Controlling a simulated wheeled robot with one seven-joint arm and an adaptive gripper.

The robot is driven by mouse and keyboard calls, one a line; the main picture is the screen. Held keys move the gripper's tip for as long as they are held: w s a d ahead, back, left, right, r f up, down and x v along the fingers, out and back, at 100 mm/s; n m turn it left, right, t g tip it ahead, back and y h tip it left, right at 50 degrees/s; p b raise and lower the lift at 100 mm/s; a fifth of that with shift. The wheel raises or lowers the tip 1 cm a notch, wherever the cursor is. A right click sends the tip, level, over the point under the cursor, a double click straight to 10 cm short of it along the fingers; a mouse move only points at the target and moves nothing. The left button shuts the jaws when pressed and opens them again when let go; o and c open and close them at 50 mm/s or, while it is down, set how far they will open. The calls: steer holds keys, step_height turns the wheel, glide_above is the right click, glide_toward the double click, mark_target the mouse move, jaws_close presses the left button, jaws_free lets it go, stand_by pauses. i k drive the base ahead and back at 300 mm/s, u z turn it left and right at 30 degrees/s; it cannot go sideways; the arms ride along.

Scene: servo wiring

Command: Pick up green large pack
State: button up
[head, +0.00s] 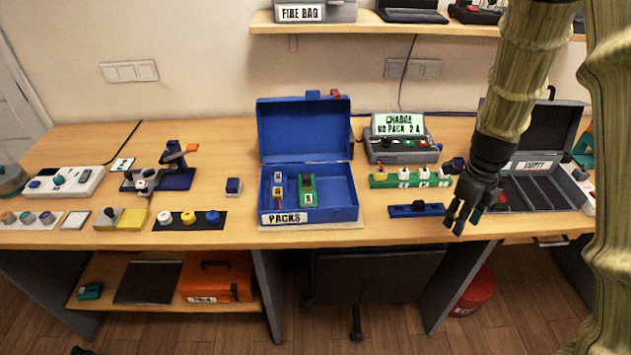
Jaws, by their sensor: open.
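The blue lid (305,130) is raised at the back. My gripper (459,222) is open and empty. It hangs pointing down near the table's front edge, well to the right of the blue box and apart from the pack.
A blue holder (416,210) and a green strip with white pieces (410,179) lie between the blue box and my gripper. A grey charger (385,155) stands behind them. An open grey case (540,190) is on the right. The table left of the blue box has some bare room.

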mark_target(306, 195)
steer(key=i, duration=1.25)
steer(key=u, duration=0.1)
